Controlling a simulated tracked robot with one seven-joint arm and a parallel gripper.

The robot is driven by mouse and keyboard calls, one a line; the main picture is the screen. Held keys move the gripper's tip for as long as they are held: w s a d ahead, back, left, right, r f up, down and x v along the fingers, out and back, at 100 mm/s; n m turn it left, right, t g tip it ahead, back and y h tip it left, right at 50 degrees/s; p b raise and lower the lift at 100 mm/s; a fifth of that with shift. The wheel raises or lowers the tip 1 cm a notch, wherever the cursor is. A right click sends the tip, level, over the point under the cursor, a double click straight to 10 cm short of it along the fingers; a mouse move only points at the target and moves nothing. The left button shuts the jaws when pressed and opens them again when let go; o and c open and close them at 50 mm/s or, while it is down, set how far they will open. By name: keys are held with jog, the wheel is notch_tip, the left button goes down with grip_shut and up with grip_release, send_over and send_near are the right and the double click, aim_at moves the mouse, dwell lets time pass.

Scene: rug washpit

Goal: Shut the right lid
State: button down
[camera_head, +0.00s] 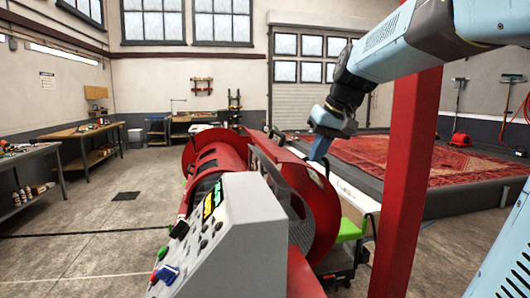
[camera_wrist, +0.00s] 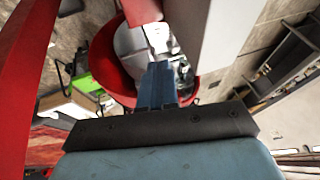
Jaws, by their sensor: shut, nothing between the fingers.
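A red machine (camera_head: 262,160) with a long drum stands in front of me in the head view. A large round red lid (camera_head: 322,215) stands out at its right end, swung away from the body; I take it for the right lid. My gripper (camera_head: 320,150) is above this lid's upper edge, fingers pointing down. In the wrist view my blue fingers (camera_wrist: 157,88) are together and empty, over a round red rim (camera_wrist: 208,85) with a pale inside. I cannot tell whether the fingertips touch anything.
A grey control panel (camera_head: 225,235) with knobs is nearest me. A red post (camera_head: 405,170) stands right of the lid. A patterned red rug (camera_head: 430,160) lies beyond.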

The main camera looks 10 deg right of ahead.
jog(key=w+d+r+y, duration=0.1)
jog(key=w+d+r, duration=0.15)
jog(key=w, duration=0.55)
jog(key=w+d+r+y, duration=0.1)
jog(key=w+d+r, duration=0.15)
jog(key=w, duration=0.55)
jog(key=n, duration=0.1)
send_near(277, 162)
jog(key=w+d+f, duration=0.3)
jog(key=f, duration=0.1)
jog(key=a, duration=0.2)
jog(key=shift+a+f, duration=0.2)
jog(key=shift+a, duration=0.2)
jog(key=shift+a+f, duration=0.15)
jog(key=shift+a, duration=0.7)
